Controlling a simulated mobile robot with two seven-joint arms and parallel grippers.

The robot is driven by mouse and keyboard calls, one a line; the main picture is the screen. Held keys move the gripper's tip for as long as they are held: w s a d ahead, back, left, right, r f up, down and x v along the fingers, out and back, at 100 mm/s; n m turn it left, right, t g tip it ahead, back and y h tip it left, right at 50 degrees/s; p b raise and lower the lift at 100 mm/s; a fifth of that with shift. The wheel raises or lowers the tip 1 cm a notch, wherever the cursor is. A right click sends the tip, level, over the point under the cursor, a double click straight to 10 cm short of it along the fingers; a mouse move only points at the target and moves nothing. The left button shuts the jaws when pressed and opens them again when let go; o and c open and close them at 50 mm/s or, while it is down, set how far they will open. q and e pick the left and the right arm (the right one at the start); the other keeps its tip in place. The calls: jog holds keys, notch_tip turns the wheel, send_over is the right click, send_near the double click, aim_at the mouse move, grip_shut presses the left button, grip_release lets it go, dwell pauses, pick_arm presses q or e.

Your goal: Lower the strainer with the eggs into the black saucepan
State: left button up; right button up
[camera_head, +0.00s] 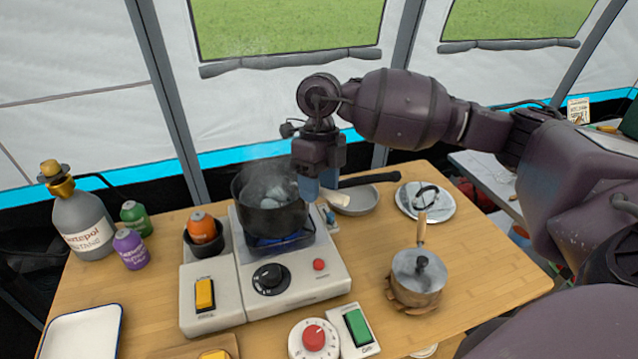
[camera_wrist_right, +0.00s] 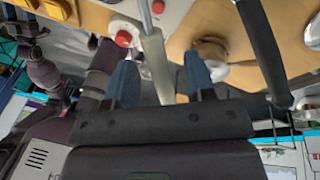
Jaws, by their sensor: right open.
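The black saucepan (camera_head: 262,218) stands on the lit burner, steaming, with its black handle pointing right. Pale rounded shapes, likely the eggs (camera_head: 283,193), show blurred by steam inside it. The strainer's bowl is hard to make out there. A pale strainer handle (camera_head: 338,198) sticks out over the pan's right rim. My right gripper (camera_head: 318,192) is at the pan's right rim with its blue fingers pointing down. In the wrist view, the handle (camera_wrist_right: 155,62) runs between the open fingers (camera_wrist_right: 160,82), with a gap on each side.
The saucepan's handle (camera_wrist_right: 262,50) runs close beside my right gripper. A grey bowl (camera_head: 355,200) and a glass lid (camera_head: 426,202) lie to the right. A small lidded pot (camera_head: 417,278) stands in front. The stove (camera_head: 290,285) carries knobs; bottles stand at left.

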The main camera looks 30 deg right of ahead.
jog(key=v, duration=1)
jog(key=shift+r, duration=0.4)
jog(key=shift+w+d, duration=0.1)
